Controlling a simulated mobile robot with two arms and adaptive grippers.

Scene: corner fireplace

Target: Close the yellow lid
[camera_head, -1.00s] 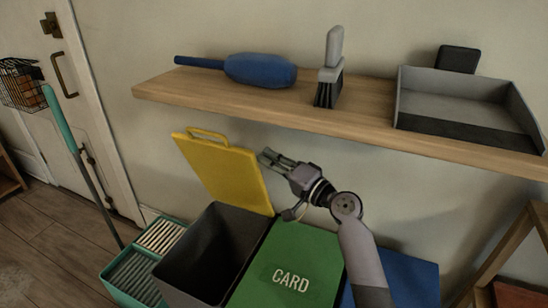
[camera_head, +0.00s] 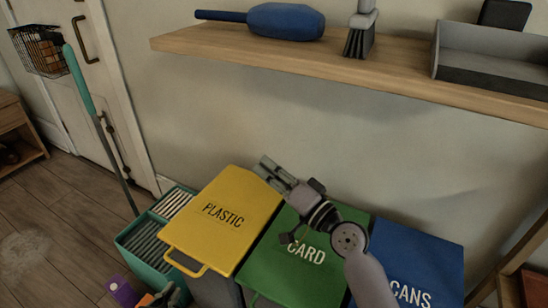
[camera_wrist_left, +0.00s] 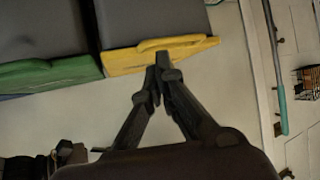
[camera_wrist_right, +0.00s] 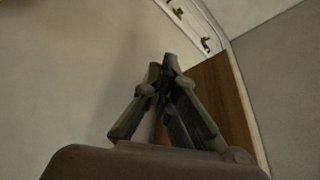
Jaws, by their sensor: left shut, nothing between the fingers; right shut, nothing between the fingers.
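The yellow lid (camera_head: 228,217), marked PLASTIC, lies over the left bin with its handle (camera_head: 186,263) toward the front. It looks level with the green lid beside it. In the left wrist view the lid's yellow front edge (camera_wrist_left: 160,55) sits along the dark bin's rim. My left gripper (camera_wrist_left: 158,72) is shut and empty, close to that edge; I cannot tell if it touches. My right gripper (camera_head: 266,166) is shut and empty, near the yellow lid's back right corner. Its wrist view (camera_wrist_right: 165,72) shows no lid.
The green CARD lid (camera_head: 285,264) and blue CANS lid (camera_head: 415,255) are to the right. A wooden shelf (camera_head: 420,85) with a blue duster (camera_head: 285,21), brush (camera_head: 360,35) and dustpan (camera_head: 490,70) is above. A teal crate (camera_head: 150,262) stands to the left.

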